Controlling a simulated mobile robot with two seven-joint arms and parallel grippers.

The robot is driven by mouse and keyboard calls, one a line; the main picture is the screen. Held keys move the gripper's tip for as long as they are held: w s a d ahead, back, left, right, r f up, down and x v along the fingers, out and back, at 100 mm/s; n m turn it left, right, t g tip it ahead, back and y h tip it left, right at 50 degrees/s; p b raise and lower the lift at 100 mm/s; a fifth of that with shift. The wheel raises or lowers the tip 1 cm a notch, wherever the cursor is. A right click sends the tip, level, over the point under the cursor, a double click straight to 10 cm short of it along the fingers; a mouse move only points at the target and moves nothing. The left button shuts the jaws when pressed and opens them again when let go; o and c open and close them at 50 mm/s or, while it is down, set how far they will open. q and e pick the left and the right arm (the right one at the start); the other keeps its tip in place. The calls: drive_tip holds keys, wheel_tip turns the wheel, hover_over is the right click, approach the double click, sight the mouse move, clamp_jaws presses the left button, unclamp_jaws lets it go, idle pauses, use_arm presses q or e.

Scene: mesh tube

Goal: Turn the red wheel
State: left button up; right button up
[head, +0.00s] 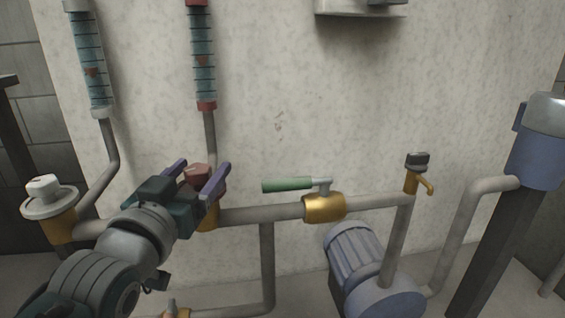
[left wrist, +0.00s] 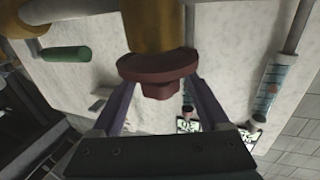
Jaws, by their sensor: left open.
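The red wheel (head: 199,173) sits on top of a brass valve body (head: 209,216) on the pipe, in the left half of the head view. My left gripper (head: 199,176) reaches in from the left with its two purple fingers spread, and its body hides part of the wheel. In the left wrist view the wheel (left wrist: 158,68) shows as a red disc with a raised knob, below the brass body. The open fingers of the gripper (left wrist: 162,98) stand on either side of the knob. I cannot tell whether they touch it. My right gripper is not in view.
A white wheel (head: 43,188) on another brass valve stands at the left. A green lever (head: 287,184) on a brass valve and a small tap (head: 417,175) lie to the right. A blue motor (head: 362,268) stands below. Two gauge tubes rise along the wall (head: 300,100).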

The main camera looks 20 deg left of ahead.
use_arm(q)
drive_tip(key=shift+s+d+r+p, duration=0.1)
drive_tip(key=shift+s+p, duration=0.25)
drive_tip(key=shift+s, duration=0.15)
drive_tip(key=p+v, duration=0.2)
drive_tip(key=v, duration=0.7)
drive_tip(key=shift+p, duration=0.35)
wheel_tip(320, 180, up, 11)
drive_tip(key=g+h+p, duration=0.1)
drive_tip(key=g+p, duration=0.2)
drive_tip(key=p, duration=1)
drive_tip(key=s+d+r+m+g+h+p, duration=0.2)
drive_tip(key=s+d+r+g+p, duration=0.25)
drive_tip(key=s+r+p, duration=0.6)
drive_tip(key=s+d+r+m+g+h+p, duration=0.1)
drive_tip(key=s+d+r+m+g+p, duration=0.15)
drive_tip(key=s+r+g+p, duration=0.75)
drive_tip(key=w+r+t+p, duration=0.3)
drive_tip(key=r+p, duration=3.6)
drive_tip(key=p, duration=0.2)
drive_tip(key=shift+d+r, duration=0.15)
drive_tip(key=shift+r, duration=0.15)
